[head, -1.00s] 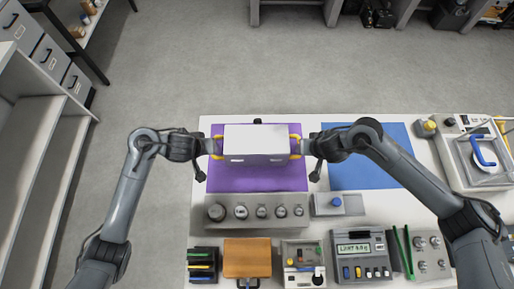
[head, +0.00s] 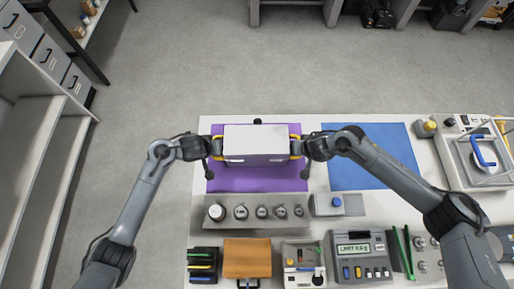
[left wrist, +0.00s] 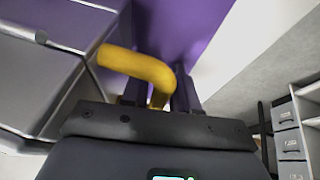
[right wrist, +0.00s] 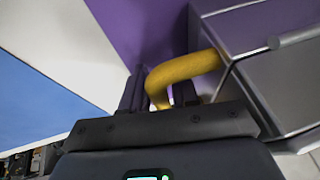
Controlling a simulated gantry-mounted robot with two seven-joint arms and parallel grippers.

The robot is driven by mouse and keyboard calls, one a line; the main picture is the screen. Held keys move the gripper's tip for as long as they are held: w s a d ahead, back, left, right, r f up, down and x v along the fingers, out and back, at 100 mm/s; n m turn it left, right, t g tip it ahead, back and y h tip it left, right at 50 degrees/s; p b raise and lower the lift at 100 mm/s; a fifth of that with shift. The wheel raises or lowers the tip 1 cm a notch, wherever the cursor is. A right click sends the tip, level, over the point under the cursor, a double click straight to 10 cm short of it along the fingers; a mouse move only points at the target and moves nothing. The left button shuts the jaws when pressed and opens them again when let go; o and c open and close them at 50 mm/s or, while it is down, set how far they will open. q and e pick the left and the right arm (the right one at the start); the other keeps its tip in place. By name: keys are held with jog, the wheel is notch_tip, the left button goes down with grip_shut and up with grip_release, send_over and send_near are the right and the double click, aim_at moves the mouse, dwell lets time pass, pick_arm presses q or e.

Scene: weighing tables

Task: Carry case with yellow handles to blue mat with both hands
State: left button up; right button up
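The case (head: 256,143), a light grey box with yellow handles on its left and right ends, rests on the purple mat (head: 256,180). The blue mat (head: 370,160) lies to its right on the table, bare and partly behind my right arm. My left gripper (head: 213,147) is at the left yellow handle (left wrist: 140,65). Its fingers stand on either side of the handle. My right gripper (head: 300,148) is likewise at the right yellow handle (right wrist: 185,68). Whether the fingers press on the handles is not clear, since the contact is partly hidden.
A grey tray with several round weights (head: 262,225) lies in front of the purple mat. An orange-brown case (head: 247,258), a scale with a display (head: 360,262) and other instruments line the near side. A glass-sided balance (head: 485,165) stands right of the blue mat.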

pick_arm(q)
grip_shut()
pick_arm(e)
grip_shut()
pick_arm(q)
jog(key=shift+r, duration=0.15)
pick_arm(e)
jog(key=shift+r, duration=0.15)
dwell(0.8)
